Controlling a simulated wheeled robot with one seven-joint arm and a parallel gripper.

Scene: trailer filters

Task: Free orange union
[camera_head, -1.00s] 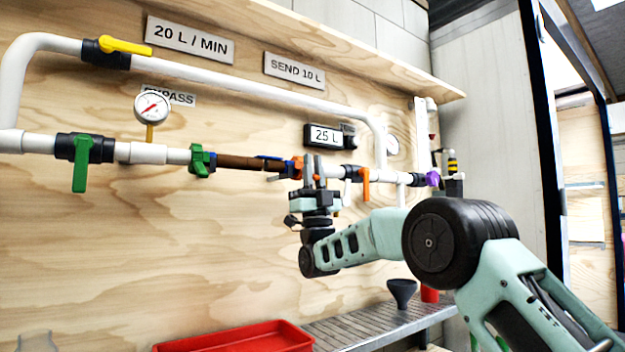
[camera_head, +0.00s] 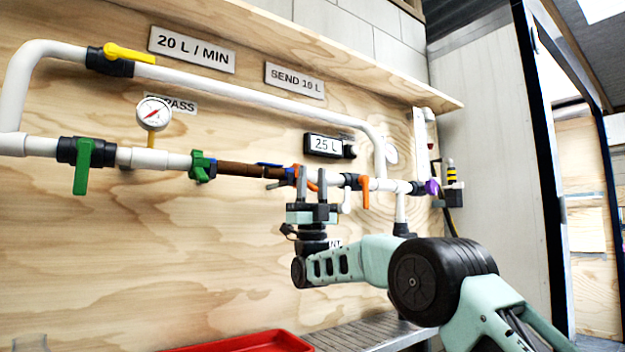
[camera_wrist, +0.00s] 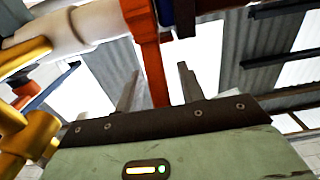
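The orange union (camera_head: 312,184) sits on the pipe run just right of the brown filter section (camera_head: 242,169). My gripper (camera_head: 312,184) is below and around it, its two upright grey fingers apart. In the wrist view, the union shows as an orange-red collar with a lever (camera_wrist: 152,60) hanging down. The lever lies between the two fingertips (camera_wrist: 158,82), with a visible gap on each side. A blue piece (camera_wrist: 165,12) shows beside the collar. In the head view, the fingers partly hide the union.
A green union (camera_head: 202,166) is at the filter's left end. A green valve handle (camera_head: 82,166), yellow bypass handle (camera_head: 129,54) and separate orange valve handle (camera_head: 365,191) are on the pipes. A gauge (camera_head: 153,113) stands above. A red tray (camera_head: 245,342) is below.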

